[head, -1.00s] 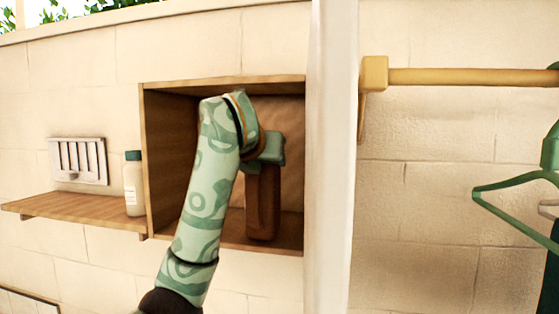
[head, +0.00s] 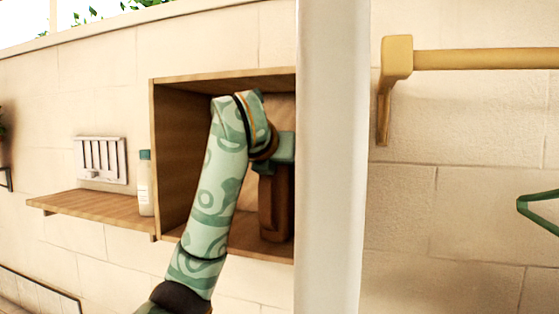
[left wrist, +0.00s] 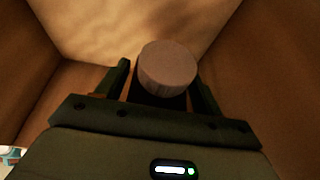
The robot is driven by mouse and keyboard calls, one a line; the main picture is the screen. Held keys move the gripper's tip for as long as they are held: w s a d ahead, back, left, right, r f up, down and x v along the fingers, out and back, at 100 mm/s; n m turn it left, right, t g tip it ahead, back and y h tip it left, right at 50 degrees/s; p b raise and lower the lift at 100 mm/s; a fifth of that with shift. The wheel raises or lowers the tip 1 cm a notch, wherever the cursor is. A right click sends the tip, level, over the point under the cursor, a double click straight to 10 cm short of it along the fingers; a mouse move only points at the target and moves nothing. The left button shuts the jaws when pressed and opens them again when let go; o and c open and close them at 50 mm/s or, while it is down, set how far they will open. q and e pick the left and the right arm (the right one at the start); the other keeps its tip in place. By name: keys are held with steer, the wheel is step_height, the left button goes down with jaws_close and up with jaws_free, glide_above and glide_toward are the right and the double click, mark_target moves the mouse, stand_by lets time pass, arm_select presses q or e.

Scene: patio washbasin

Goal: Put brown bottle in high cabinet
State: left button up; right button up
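The brown bottle (head: 274,204) stands upright inside the open wooden wall cabinet (head: 172,150), toward its right side in the head view. Its base appears at the cabinet floor. My left gripper (head: 284,148) is at the bottle's top. In the left wrist view, the round cap (left wrist: 168,68) lies between the two fingers of my left gripper (left wrist: 162,82). Whether the fingers press on the bottle or stand slightly clear of it cannot be told. My right gripper is not in view.
A white post (head: 332,160) hides the cabinet's right side. A wooden shelf (head: 95,207) at left holds a pale bottle with a teal cap (head: 146,190). A wall rail (head: 480,59) and green hanger (head: 537,203) are at right.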

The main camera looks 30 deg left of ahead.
arm_select(q)
steer(key=shift+o, duration=0.3)
steer(key=shift+w+d, duration=0.1)
steer(key=shift+d, duration=0.05)
steer(key=shift+d+r, duration=0.15)
steer(key=shift+d, duration=0.15)
steer(key=shift+a+r, duration=0.1)
steer(key=shift+r, duration=0.05)
steer(key=shift+s+r, duration=0.1)
steer(key=shift+s, duration=0.4)
steer(key=v, duration=1.1)
steer(key=shift+b, duration=0.3)
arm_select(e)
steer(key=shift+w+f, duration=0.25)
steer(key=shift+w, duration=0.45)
arm_select(q)
steer(key=shift+s, duration=0.1)
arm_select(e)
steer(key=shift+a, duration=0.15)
